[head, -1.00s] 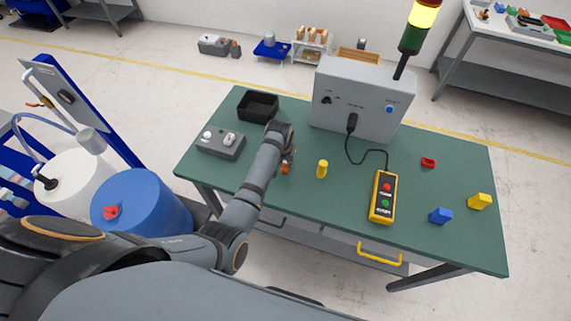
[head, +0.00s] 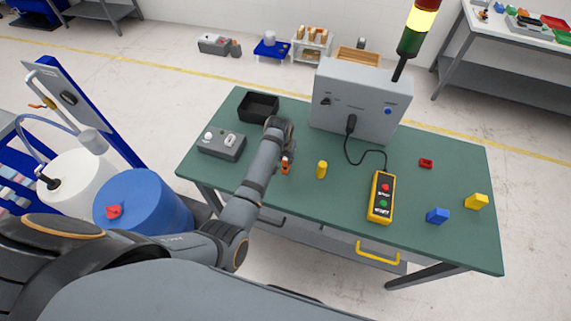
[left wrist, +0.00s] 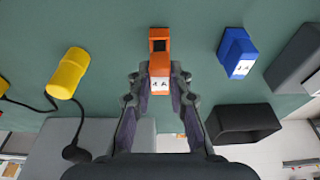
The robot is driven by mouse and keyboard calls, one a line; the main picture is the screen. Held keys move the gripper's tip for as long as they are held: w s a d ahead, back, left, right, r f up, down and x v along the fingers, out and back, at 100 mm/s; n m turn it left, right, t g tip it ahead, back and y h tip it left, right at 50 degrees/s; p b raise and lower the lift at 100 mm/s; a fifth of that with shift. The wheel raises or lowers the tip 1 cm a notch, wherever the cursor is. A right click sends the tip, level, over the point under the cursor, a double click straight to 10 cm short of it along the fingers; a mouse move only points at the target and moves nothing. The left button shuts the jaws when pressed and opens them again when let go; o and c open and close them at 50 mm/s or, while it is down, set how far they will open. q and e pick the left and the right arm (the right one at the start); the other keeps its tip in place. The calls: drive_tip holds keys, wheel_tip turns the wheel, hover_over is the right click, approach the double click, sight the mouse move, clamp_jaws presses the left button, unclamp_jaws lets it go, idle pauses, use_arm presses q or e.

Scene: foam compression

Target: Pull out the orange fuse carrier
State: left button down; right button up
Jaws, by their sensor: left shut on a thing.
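The orange fuse carrier (left wrist: 160,62) is a block with a pale label reading "4 A" and a dark square opening at its far end in the left wrist view. My left gripper (left wrist: 160,88) is shut on its labelled end, with a finger on each side. My right gripper is not in view.
A blue labelled block (left wrist: 238,52) lies beside the carrier. A yellow cylinder (head: 322,169) stands to its right in the head view. A grey control box (head: 222,144), a black bin (head: 258,106), a cabled yellow pendant (head: 381,197) and a large grey cabinet (head: 355,105) are around it.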

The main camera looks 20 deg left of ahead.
sight(285, 159)
use_arm(q)
drive_tip(key=shift+r, duration=0.2)
drive_tip(key=shift+w+v, duration=0.2)
drive_tip(key=shift+v, duration=0.6)
drive_tip(key=shift+w+v, duration=0.2)
drive_tip(key=shift+v, duration=0.6)
drive_tip(key=shift+w+v, duration=0.2)
drive_tip(key=shift+v, duration=0.6)
drive_tip(key=shift+r, duration=0.1)
